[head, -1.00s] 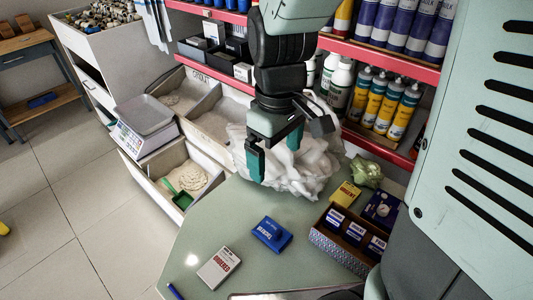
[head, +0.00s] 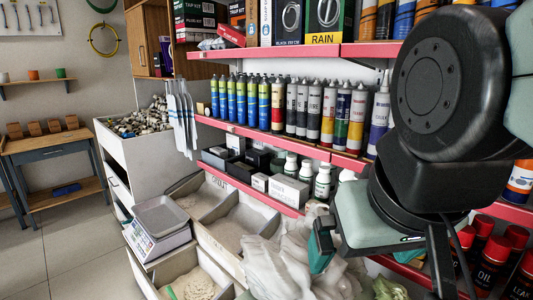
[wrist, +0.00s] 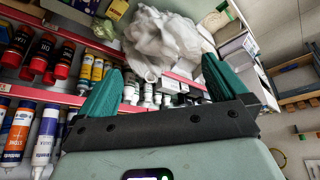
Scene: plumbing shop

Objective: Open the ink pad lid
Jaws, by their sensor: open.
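No ink pad or lid can be made out in the current head view, where the counter top is out of frame. My gripper (head: 375,245) is raised in front of the shelves at the right of the head view, above and beside a crumpled white plastic bag (head: 285,262). In the wrist view, which is turned over, my gripper (wrist: 160,90) shows two teal fingers spread wide with nothing between them. The white bag (wrist: 160,40) lies beyond the fingertips there.
Red-edged shelves (head: 250,132) hold tubes, bottles and boxes behind my gripper. Sloped bins (head: 225,228) and a scale (head: 160,225) stand at left. Red-capped cans (head: 490,250) are close at lower right. Open floor (head: 70,265) lies at far left.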

